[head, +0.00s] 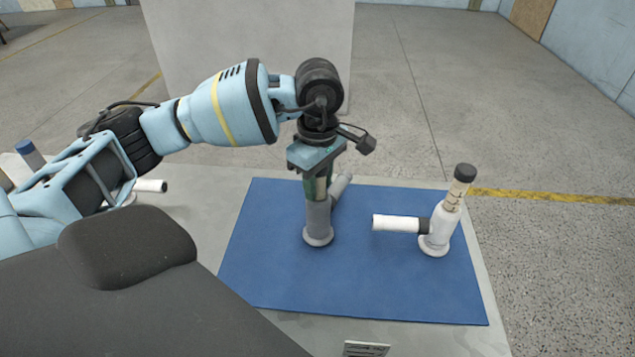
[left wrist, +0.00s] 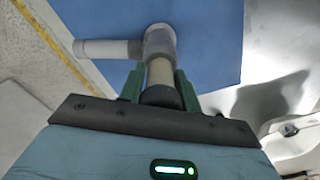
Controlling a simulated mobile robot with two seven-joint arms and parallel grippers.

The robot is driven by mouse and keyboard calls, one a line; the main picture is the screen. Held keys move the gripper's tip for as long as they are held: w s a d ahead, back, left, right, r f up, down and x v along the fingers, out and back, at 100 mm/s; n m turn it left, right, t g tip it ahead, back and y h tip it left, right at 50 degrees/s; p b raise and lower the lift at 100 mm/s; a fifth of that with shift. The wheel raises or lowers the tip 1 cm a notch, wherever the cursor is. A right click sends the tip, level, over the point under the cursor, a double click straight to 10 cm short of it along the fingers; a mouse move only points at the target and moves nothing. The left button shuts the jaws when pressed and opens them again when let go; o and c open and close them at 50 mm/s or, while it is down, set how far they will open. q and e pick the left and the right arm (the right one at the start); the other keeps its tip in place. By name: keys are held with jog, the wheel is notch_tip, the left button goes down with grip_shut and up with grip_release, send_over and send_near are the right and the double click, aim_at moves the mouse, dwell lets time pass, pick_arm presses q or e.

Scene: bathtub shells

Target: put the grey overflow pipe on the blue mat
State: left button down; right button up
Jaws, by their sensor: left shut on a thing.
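The grey overflow pipe (head: 318,222) is upright over the middle of the blue mat (head: 270,270), its flanged base down and its side branch pointing back and to the right. Its base is at or just above the mat; I cannot tell whether it touches. My left gripper (head: 317,190) comes down from above and is shut on the pipe's upper part. In the left wrist view, green fingers (left wrist: 159,88) sit on both sides of the upright tube, and the grey pipe (left wrist: 160,42) shows with its branch to the left. My right gripper is not in view.
A white pipe (head: 440,228) with a dark cap and a side branch stands on the mat's right part. At the far left, a blue-capped pipe (head: 27,153) and a white branch (head: 150,186) show partly behind my arm. The mat's front is clear.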

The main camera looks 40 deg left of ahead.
pick_arm(q)
jog(key=shift+f, duration=0.45)
jog(key=c, duration=1)
grip_release()
notch_tip(320, 180, up, 12)
